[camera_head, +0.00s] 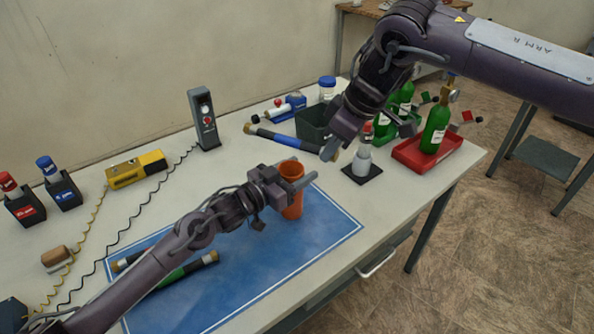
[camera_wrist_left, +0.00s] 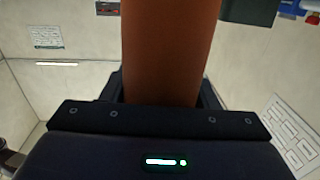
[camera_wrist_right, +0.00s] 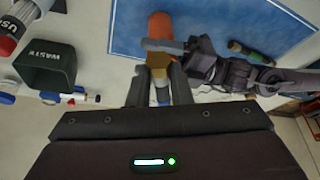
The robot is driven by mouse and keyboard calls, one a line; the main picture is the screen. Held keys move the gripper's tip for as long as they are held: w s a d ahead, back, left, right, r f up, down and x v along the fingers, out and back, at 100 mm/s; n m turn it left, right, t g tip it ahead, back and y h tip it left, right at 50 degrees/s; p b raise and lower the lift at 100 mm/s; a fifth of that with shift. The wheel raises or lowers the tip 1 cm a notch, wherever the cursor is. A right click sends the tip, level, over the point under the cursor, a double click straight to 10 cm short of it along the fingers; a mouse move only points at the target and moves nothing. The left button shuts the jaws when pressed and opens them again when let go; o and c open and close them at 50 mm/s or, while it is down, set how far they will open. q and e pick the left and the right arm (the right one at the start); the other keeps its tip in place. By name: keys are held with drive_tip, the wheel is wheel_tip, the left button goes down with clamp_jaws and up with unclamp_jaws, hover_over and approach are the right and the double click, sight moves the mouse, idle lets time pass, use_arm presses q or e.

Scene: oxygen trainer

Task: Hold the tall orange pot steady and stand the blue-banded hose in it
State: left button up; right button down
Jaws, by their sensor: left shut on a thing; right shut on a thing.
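The tall orange pot (camera_head: 292,208) stands upright near the far edge of the blue mat. My left gripper (camera_head: 296,183) is shut on its upper part; the pot also fills the middle of the left wrist view (camera_wrist_left: 168,50). The blue-banded hose (camera_head: 283,139) is a dark tube with tan ends, held tilted well off upright above the table behind the pot. My right gripper (camera_head: 334,146) is shut on its right end. In the right wrist view the hose's tan end (camera_wrist_right: 161,92) shows between the fingers, with the pot (camera_wrist_right: 162,27) beyond. The hose is outside the pot.
A green-banded hose (camera_head: 188,270) lies on the blue mat (camera_head: 275,262), partly behind my left arm. The mat's right part is clear.

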drive_tip(key=shift+f, duration=1.65)
drive_tip(key=c, duration=1.2)
unclamp_jaws()
drive_tip(key=shift+c, duration=0.2)
drive_tip(key=v, duration=1.2)
